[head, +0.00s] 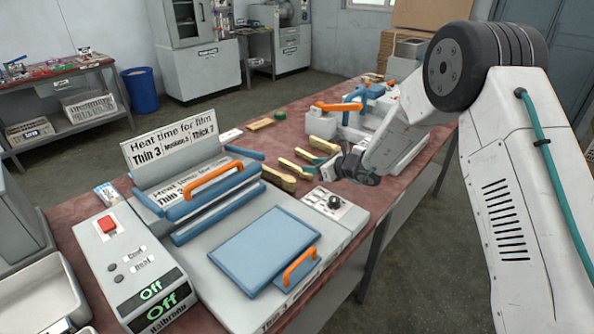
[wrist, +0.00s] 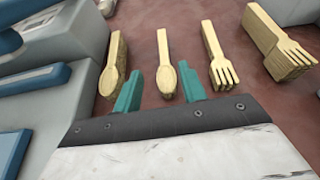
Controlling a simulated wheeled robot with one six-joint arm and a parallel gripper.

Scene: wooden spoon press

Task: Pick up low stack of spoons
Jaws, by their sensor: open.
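The low stack of spoons (wrist: 165,62) is pale wood and thin. It lies on the red-brown bench top between a taller spoon stack (wrist: 113,65) and a low fork stack (wrist: 215,58). The low spoon stack also shows in the head view (head: 294,167), beside my gripper (head: 313,169). In the wrist view my gripper (wrist: 161,88) is open and empty. Its two teal fingers stand left and right of the low stack's bowl end in the picture. I cannot tell their height above the bench.
A taller fork stack (wrist: 275,45) lies at the right of the wrist view. The grey press with blue plates (head: 263,248) and a panel with a black knob (head: 334,204) stand close by. A grey machine with an orange handle (head: 352,106) stands behind the cutlery.

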